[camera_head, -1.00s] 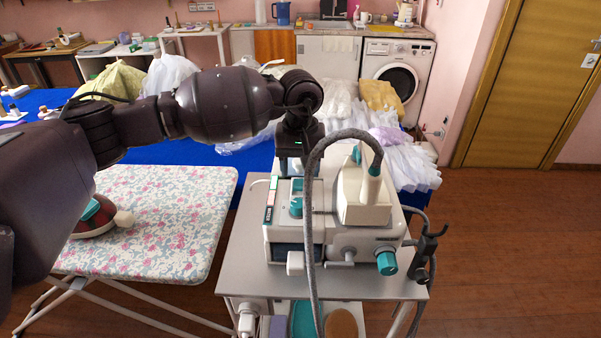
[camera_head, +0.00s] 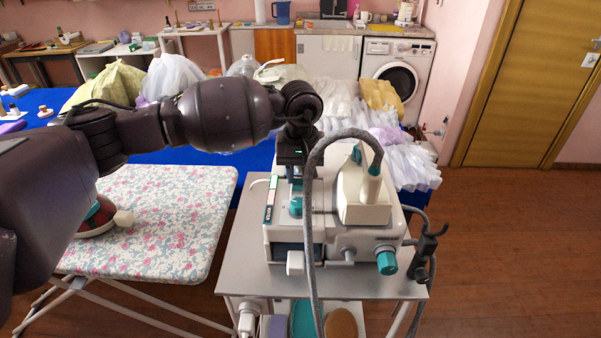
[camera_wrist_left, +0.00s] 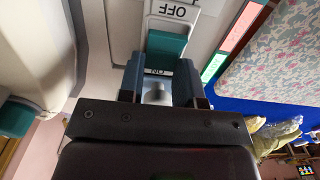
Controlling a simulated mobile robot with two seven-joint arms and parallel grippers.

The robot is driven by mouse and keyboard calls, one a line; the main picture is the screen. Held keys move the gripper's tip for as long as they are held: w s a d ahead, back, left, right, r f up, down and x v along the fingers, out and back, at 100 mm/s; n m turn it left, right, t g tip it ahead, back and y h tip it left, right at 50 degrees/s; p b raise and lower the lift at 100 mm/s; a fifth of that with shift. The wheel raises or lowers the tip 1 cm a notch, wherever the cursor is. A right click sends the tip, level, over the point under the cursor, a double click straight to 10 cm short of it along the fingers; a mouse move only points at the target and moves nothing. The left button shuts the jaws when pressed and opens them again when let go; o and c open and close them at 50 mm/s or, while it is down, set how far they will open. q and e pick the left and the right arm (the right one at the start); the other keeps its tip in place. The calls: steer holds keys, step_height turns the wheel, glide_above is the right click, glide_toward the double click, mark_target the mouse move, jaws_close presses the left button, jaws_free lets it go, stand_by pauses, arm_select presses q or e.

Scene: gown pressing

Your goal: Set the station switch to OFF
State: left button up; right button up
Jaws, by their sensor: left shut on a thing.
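The station (camera_head: 345,235) is a white and teal machine on a grey cart. In the left wrist view its switch (camera_wrist_left: 167,44) shows as a teal part between an upside-down OFF label (camera_wrist_left: 173,11) and an ON label (camera_wrist_left: 158,72). My left gripper (camera_head: 292,174) reaches down onto the station's top from behind. In the left wrist view my left gripper (camera_wrist_left: 156,85) has its fingers on either side of a small grey lever tip by the ON label, shut on the switch. The fingers partly hide the switch's ON end. My right gripper is not in view.
A grey hose (camera_head: 311,200) arches over the station just right of my left gripper. An ironing board (camera_head: 160,220) with a flowered cover stands at the left, a red iron (camera_head: 95,218) on it. Piled white garments (camera_head: 400,150) lie behind. Floor at the right is clear.

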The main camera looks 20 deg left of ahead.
arm_select(q)
steer(key=shift+s+t+b, duration=0.1)
steer(key=shift+t+b, duration=0.2)
steer(key=shift+t, duration=0.3)
steer(key=shift+s+d+t+y+b, duration=0.1)
steer(key=shift+s+t+y+b, duration=0.1)
steer(key=shift+t+y+b, duration=0.35)
steer(key=shift+s+r+t, duration=0.15)
steer(key=shift+s+t, duration=0.1)
steer(key=shift+t, duration=0.8)
steer(key=shift+d, duration=0.1)
steer(key=shift+r, duration=0.1)
steer(key=o, duration=0.9)
steer(key=shift+r, duration=0.1)
